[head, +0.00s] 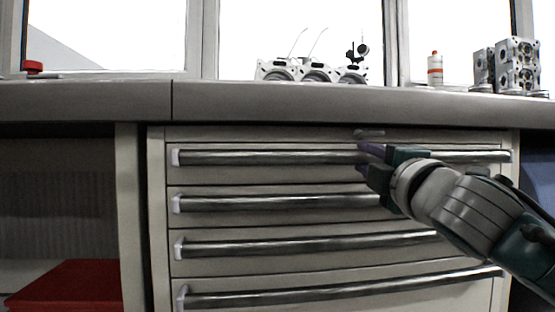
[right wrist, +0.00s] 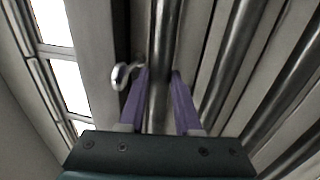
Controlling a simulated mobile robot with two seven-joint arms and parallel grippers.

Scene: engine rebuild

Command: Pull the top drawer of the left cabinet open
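The left cabinet (head: 158,220) is a pale drawer unit under the bench. Its top drawer (head: 240,176) looks closed, in line with the drawers below. The top drawer's handle (head: 270,157) is a long dark metal bar with pale end mounts. It also shows in the right wrist view as the bar (right wrist: 162,45) between the fingers. My right gripper (head: 362,156) has its purple fingers on either side of this bar, right of its middle. My left gripper is not in view.
Several lower drawers have similar bars, such as the second handle (head: 270,203). The bench top (head: 300,97) overhangs the drawers. Engine parts (head: 312,71) stand on it. A red box (head: 70,285) lies lower left.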

